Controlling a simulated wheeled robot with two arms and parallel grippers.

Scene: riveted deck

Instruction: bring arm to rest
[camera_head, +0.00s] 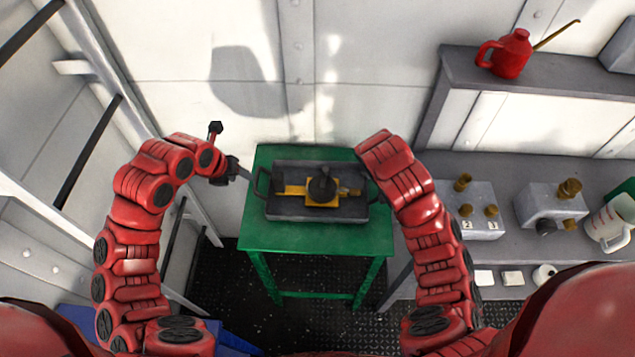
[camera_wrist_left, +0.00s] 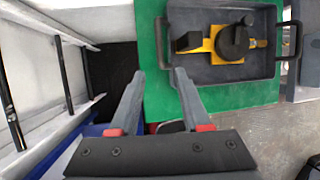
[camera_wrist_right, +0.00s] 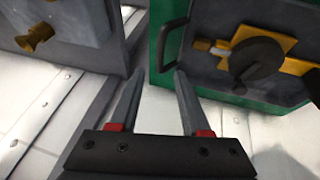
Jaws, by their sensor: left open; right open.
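My left gripper (camera_head: 246,174) is open and empty, just left of the green table in the head view. In the left wrist view its two fingers (camera_wrist_left: 159,74) stand apart near the left handle of a dark grey tray (camera_wrist_left: 205,73), with nothing between them. My right gripper is hidden behind its own arm in the head view. In the right wrist view it (camera_wrist_right: 159,74) is open and empty, its fingertips near the tray's other handle (camera_wrist_right: 172,40). The tray (camera_head: 290,213) lies flat on the table and holds a yellow fitting with a black knob (camera_head: 322,187).
The green table (camera_head: 320,238) stands against the white wall. To the right are a grey bench with valve blocks (camera_head: 476,218) and a white jug (camera_head: 610,222). A red oil can (camera_head: 508,54) stands on the shelf above. Black rails run along the left wall.

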